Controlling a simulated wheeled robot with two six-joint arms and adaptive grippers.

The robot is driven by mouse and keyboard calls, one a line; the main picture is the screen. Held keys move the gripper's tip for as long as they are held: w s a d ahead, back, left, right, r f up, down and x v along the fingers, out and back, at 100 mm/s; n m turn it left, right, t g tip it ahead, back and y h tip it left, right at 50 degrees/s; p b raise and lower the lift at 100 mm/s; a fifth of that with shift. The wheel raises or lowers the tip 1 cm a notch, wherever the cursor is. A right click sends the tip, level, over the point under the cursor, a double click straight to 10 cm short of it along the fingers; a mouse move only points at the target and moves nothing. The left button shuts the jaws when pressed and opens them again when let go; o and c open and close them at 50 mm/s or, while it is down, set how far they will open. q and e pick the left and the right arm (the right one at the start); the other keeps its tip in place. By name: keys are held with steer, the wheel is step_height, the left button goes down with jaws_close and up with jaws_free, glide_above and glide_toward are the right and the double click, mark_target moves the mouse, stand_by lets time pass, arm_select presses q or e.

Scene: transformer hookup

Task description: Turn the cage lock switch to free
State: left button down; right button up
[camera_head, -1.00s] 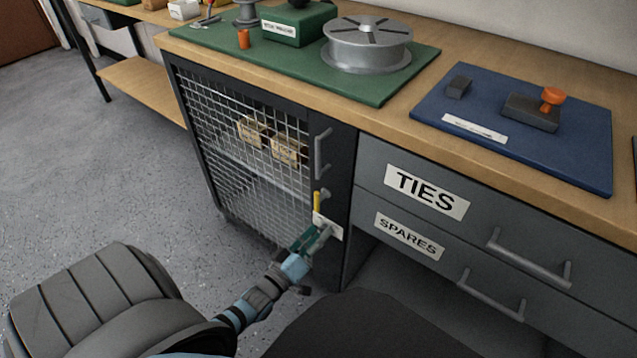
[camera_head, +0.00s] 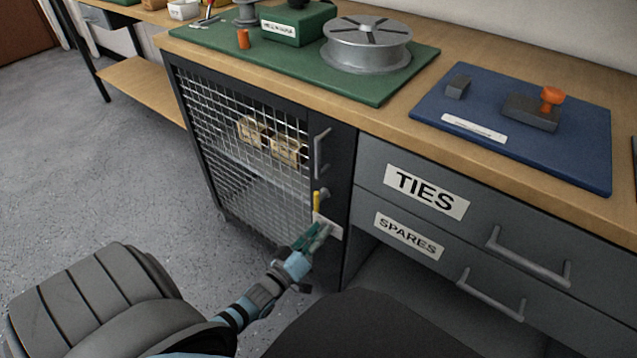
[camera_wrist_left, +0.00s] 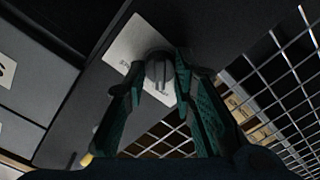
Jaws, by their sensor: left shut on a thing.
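The cage lock switch is a round grey knob (camera_wrist_left: 158,68) on a white label plate (camera_wrist_left: 137,45) low on the dark cage door frame. The plate also shows in the head view (camera_head: 329,226), where the knob is hidden by the fingers. My left gripper (camera_head: 316,233) reaches it from below. In the left wrist view, its two green-padded fingers (camera_wrist_left: 160,75) stand on either side of the knob and are shut on it. The plate's print is too small to read. My right gripper is not in view.
The mesh cage door (camera_head: 245,165) has a grey handle (camera_head: 321,152) and a yellow upright piece (camera_head: 316,201) above the plate. Boxes (camera_head: 285,150) sit inside. Drawers marked TIES (camera_head: 426,192) and SPARES (camera_head: 408,236) are to the right. Open floor (camera_head: 110,190) lies left.

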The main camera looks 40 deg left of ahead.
arm_select(q)
steer(key=m+p, duration=0.2)
steer(key=m, duration=1.5)
steer(key=shift+d+p, duration=0.2)
steer(key=shift+p, duration=0.15)
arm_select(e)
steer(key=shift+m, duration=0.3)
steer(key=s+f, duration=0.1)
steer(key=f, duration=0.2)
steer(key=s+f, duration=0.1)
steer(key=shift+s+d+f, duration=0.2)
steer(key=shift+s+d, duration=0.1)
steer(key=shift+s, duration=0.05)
arm_select(q)
steer(key=shift+m, duration=0.3)
steer(key=c, duration=1.4)
jaws_free()
steer(key=shift+o, duration=0.2)
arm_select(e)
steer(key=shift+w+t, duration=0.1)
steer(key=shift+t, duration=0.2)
arm_select(q)
steer(key=s, duration=1.2)
steer(key=shift+d, duration=0.15)
